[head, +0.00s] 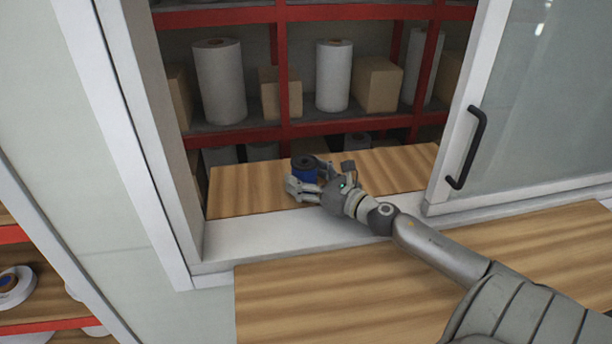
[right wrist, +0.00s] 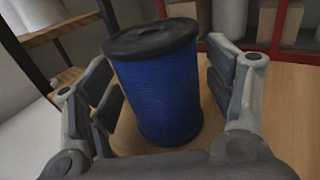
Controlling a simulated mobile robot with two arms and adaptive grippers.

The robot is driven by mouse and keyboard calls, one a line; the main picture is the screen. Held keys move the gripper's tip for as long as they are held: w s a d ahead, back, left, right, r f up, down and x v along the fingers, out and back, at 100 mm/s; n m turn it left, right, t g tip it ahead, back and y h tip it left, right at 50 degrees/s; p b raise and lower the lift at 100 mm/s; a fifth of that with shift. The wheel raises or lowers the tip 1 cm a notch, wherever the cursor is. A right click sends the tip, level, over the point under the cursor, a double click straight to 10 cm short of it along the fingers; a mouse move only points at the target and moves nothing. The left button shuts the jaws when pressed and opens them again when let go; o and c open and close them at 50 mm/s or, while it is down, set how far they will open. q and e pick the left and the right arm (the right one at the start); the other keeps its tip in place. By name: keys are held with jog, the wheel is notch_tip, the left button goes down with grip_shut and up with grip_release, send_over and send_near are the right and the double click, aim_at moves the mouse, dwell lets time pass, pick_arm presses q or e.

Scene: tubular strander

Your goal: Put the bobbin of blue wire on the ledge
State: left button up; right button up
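The bobbin of blue wire (head: 304,172) has dark flanges and stands on the wooden surface (head: 240,191) on the far side of the window opening. My right gripper (head: 320,178) reaches through the opening to the bobbin. In the right wrist view the blue bobbin (right wrist: 157,92) is between the fingers, with a small gap visible on each side, so the gripper is open. A second wooden ledge (head: 340,295) runs on the near side of the white sill. My left gripper is not in view.
The white window frame (head: 125,130) bounds the opening on the left. A sliding glass pane with a black handle (head: 465,148) bounds it on the right. Red shelves (head: 340,124) with white rolls and boxes stand behind. The near ledge looks clear.

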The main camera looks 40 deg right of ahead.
jog(key=shift+s, duration=0.1)
dwell(0.3)
jog(key=shift+s, duration=0.3)
jog(key=s+b, duration=0.1)
jog(key=s, duration=0.2)
jog(key=s+d, duration=0.1)
jog(key=s, duration=0.2)
jog(key=s+b, duration=0.1)
jog(key=s, duration=0.3)
jog(key=shift+d+b, duration=0.2)
jog(key=shift+b, duration=0.15)
jog(key=shift+s+r, duration=0.1)
jog(key=shift+s, duration=0.5)
